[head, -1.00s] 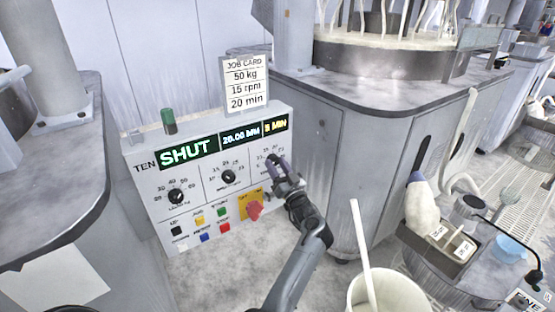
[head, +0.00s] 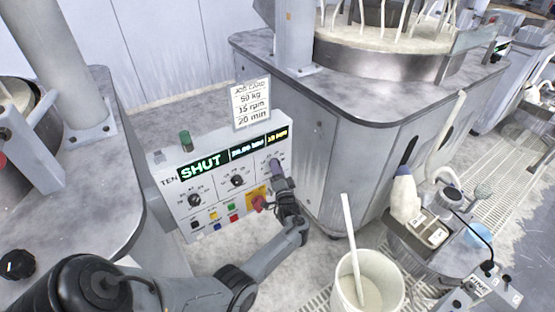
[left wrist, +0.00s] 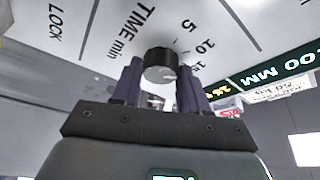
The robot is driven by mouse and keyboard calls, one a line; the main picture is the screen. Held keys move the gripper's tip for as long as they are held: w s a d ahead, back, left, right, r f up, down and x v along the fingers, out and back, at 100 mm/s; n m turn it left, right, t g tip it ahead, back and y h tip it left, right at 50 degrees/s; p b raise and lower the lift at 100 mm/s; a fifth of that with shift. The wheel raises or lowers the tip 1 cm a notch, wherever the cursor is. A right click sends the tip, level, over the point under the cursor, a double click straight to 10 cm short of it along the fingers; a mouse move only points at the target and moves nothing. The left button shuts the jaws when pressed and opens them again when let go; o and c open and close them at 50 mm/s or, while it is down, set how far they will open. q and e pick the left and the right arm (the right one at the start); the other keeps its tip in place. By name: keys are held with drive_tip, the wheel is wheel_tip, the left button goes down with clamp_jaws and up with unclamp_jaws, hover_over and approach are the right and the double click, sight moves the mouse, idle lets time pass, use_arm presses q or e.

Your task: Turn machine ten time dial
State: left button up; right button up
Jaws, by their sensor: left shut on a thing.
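The machine ten panel (head: 246,215) stands upright between two platens, with "TEN" at its left edge. Its time dial is the rightmost of three; my gripper hides it in the head view. The left wrist view shows it as a black knob (left wrist: 160,66) beside "TIME min" and the marks 5, 10, 15. My left gripper (head: 277,168) is shut on this knob, a finger on each side. The green display reads "SHUT" (head: 201,165); the yellow minutes display (head: 277,136) shows a two-digit number, too blurred to read surely. My right gripper is out of view.
A job card (head: 251,103) above the panel reads 50 kg, 15 rpm, 20 min. A red knob (head: 259,203) on a yellow plate sits just below my gripper. A white bucket (head: 367,285) with a stick stands in front. Platen cabinets (head: 350,150) flank the panel.

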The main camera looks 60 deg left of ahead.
use_arm(q)
drive_tip(key=shift+r+m+g+h+p, duration=0.25)
drive_tip(key=shift+m+h+p, duration=0.4)
drive_tip(key=shift+m+p, duration=1.15)
drive_tip(key=shift+r+m+g+h+p, duration=0.1)
drive_tip(key=shift+m+g+h+p, duration=0.45)
drive_tip(key=shift+m+p, duration=1.2)
drive_tip(key=shift+r+m+g+h+p, duration=0.1)
drive_tip(key=shift+m+h+p, duration=0.7)
drive_tip(key=shift+m+p, duration=1)
drive_tip(key=o, duration=1.1)
drive_tip(key=shift+c, duration=0.2)
drive_tip(key=shift+d, duration=0.1)
